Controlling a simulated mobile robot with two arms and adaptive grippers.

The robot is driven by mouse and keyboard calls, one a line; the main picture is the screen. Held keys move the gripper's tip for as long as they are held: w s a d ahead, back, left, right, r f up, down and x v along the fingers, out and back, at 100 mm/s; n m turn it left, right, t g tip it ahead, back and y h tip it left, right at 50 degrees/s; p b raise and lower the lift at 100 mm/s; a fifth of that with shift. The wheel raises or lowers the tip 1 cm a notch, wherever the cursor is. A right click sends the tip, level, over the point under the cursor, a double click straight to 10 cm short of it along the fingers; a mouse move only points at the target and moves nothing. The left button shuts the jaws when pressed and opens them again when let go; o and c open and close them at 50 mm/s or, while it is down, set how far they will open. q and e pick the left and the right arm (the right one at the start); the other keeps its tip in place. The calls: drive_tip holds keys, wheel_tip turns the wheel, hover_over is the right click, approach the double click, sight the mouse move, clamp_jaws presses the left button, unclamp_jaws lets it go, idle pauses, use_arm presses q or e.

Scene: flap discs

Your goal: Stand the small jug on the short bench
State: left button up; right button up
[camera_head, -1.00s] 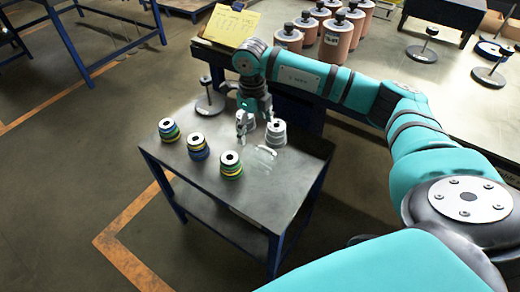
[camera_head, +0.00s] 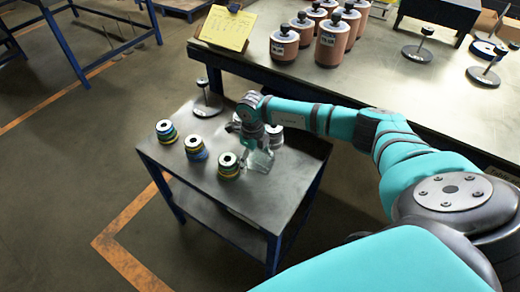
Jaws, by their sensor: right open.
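The short bench (camera_head: 285,205) is a low dark metal table with blue legs and a lower shelf. A clear, see-through item that looks like the small jug (camera_head: 262,160) is on its top near the middle; its outline is faint. My right gripper (camera_head: 250,146) is open, pointing down close beside and over the jug, and partly covers it. I cannot tell whether the fingers touch it. My left gripper is not in view.
Three stacks of coloured discs (camera_head: 195,148) stand along the bench's left and front. A grey stack (camera_head: 273,136) is partly behind my gripper. A spindle stand (camera_head: 206,103) is at the back left corner. A large table (camera_head: 370,85) with copper-coloured canisters (camera_head: 332,42) lies behind.

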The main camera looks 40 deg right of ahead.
drive_tip(key=shift+c, duration=0.5)
drive_tip(key=c, duration=1.3)
